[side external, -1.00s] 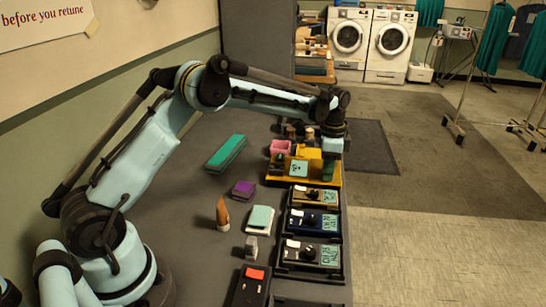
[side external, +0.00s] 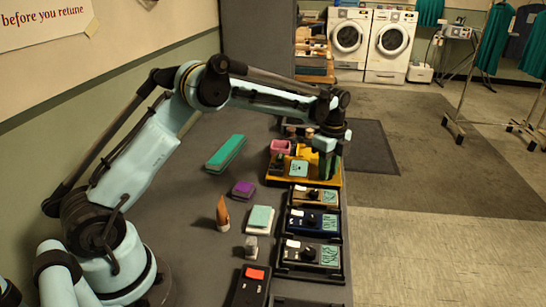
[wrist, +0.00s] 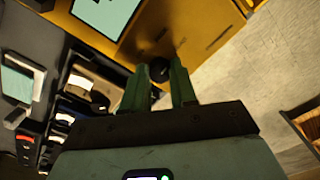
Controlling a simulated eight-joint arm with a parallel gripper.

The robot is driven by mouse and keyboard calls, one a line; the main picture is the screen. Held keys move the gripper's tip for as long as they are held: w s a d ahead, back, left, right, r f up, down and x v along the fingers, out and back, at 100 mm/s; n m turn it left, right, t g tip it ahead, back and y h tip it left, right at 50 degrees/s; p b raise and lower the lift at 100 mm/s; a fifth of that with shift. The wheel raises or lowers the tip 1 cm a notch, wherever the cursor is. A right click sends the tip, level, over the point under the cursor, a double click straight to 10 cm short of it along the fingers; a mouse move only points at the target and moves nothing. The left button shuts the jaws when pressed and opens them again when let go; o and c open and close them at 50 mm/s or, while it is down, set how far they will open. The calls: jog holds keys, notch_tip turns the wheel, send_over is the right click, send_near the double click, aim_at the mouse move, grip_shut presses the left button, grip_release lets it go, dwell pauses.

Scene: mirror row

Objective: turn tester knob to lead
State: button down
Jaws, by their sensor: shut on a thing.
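The yellow tester (side external: 290,182) lies at the far end of the row in the side external view, with a teal display (side external: 299,168) on its face. In the wrist view the yellow body (wrist: 205,25) fills the top, with the display (wrist: 105,12) at the upper left. My gripper (side external: 327,176) points down at the tester's right end. In the wrist view my gripper (wrist: 158,85) has its green fingers on either side of a dark round knob (wrist: 158,68), shut on it. The fingers partly hide the knob, and I cannot read its setting.
Several similar devices stand nearer in the row, including a blue one (side external: 313,222) and a black one (side external: 311,256). A pink box (side external: 281,147) is beside the tester. A teal block (side external: 226,153) and a purple block (side external: 243,189) lie to the left.

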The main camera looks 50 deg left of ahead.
dwell(0.3)
jog(key=c, duration=0.9)
grip_release()
notch_tip(320, 180, up, 12)
jog(key=shift+r, duration=0.1)
jog(key=shift+s, duration=0.1)
